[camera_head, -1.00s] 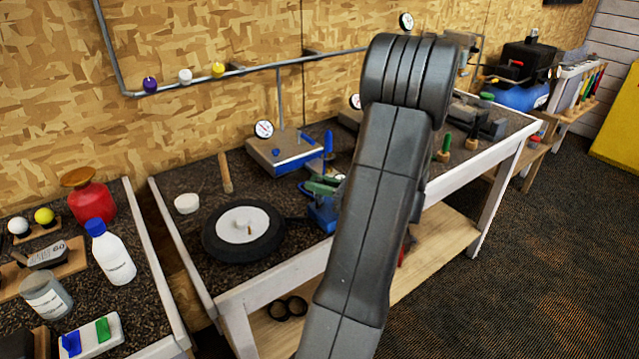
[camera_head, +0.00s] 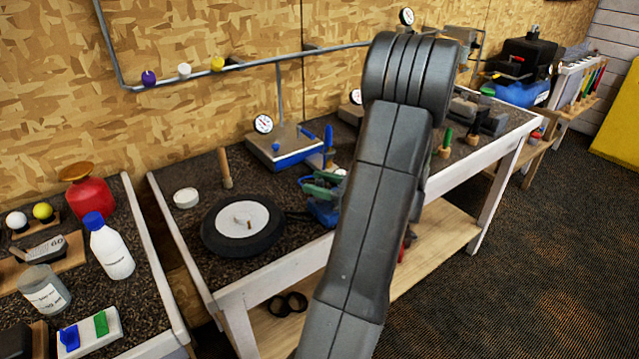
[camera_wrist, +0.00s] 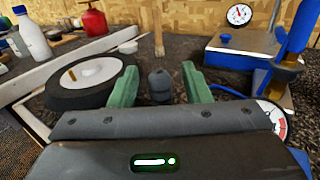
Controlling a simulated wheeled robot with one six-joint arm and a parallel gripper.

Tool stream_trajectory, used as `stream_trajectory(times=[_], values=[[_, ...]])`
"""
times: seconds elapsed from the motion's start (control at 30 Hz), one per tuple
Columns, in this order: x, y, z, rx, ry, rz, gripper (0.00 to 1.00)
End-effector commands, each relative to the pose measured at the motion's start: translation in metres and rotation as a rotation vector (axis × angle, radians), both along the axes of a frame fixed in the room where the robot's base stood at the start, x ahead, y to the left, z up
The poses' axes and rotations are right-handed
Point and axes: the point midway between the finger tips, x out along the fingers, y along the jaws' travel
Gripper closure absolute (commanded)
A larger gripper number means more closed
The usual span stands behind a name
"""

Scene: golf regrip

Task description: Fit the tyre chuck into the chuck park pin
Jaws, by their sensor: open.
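My gripper (camera_head: 322,186) has green fingers and is partly hidden behind my arm in the head view. In the wrist view my gripper (camera_wrist: 160,80) is open, with one green finger on each side. A small dark rounded piece (camera_wrist: 159,86) shows between the fingers; it may be the tyre chuck, but I cannot tell for sure. Whether the fingers touch it is unclear, though gaps show beside it.
A tyre with a white hub (camera_head: 242,221) lies left of my gripper. A blue-edged gauge box (camera_head: 285,146) stands behind it. A white round tub (camera_head: 186,197) sits near the peg. A bottle (camera_head: 111,250) and red can (camera_head: 91,199) are on the left bench.

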Motion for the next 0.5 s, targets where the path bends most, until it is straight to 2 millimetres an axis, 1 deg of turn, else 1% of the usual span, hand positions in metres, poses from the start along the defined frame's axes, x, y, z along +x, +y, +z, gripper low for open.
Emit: stream_trajectory(times=[0.17, 0.27, 0.5], values=[[-0.005, -0.015, 0.000, 0.001, -0.001, -0.004, 0.56], [-0.013, -0.032, -0.001, -0.001, -0.002, -0.005, 0.56], [-0.035, -0.081, -0.001, 0.000, 0.000, -0.006, 0.56]])
